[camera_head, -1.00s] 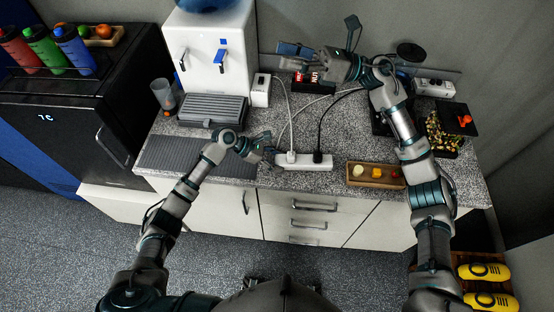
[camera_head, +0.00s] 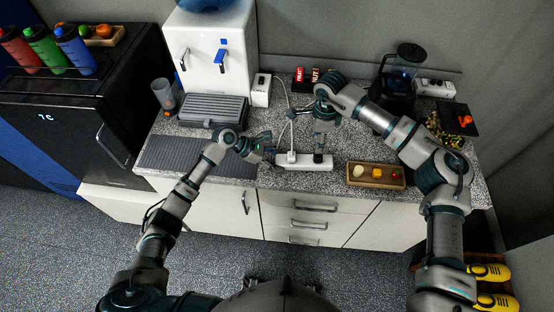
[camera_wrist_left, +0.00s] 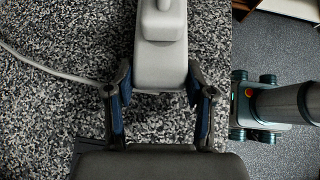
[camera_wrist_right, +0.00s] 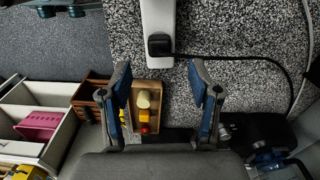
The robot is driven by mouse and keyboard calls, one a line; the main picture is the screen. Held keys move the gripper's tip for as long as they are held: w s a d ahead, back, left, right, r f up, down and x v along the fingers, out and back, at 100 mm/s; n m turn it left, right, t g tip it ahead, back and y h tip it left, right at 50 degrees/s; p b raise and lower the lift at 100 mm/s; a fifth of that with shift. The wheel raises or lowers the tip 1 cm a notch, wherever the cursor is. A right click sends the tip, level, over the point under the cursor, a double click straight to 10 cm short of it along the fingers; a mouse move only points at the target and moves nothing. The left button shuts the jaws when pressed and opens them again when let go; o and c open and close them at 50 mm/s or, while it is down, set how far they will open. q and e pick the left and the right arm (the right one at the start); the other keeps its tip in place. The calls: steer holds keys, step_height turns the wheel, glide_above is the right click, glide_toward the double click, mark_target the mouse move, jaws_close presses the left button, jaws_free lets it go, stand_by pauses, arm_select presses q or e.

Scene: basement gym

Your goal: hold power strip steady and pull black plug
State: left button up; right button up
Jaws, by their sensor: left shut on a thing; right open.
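The white power strip (camera_head: 304,163) lies along the counter's front part; its end also shows in the left wrist view (camera_wrist_left: 160,72). My left gripper (camera_head: 268,151) is shut on the strip's left end, one finger on each side. A white plug (camera_wrist_left: 163,22) sits in the strip near that end. The black plug (camera_wrist_right: 159,44) sits toward the strip's other end, its black cord running right in the right wrist view. My right gripper (camera_wrist_right: 160,78) is open and empty, its fingers pointing toward the black plug. In the head view my right gripper (camera_head: 320,147) hangs over the strip and mostly hides the plug.
A wooden tray (camera_head: 375,184) with small foods stands right of the strip. A blender (camera_head: 402,75) and a dark board (camera_head: 456,118) are at the right. A water dispenser (camera_head: 215,50) and a grey grill (camera_head: 212,110) stand at the left.

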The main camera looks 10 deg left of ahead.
mark_target(316, 155)
steer(key=shift+d, duration=0.15)
steer(key=shift+f, duration=0.15)
steer(key=shift+f, duration=4.4)
steer(key=shift+s, duration=0.1)
jaws_close()
steer(key=shift+r, duration=0.15)
steer(key=shift+r, duration=2.9)
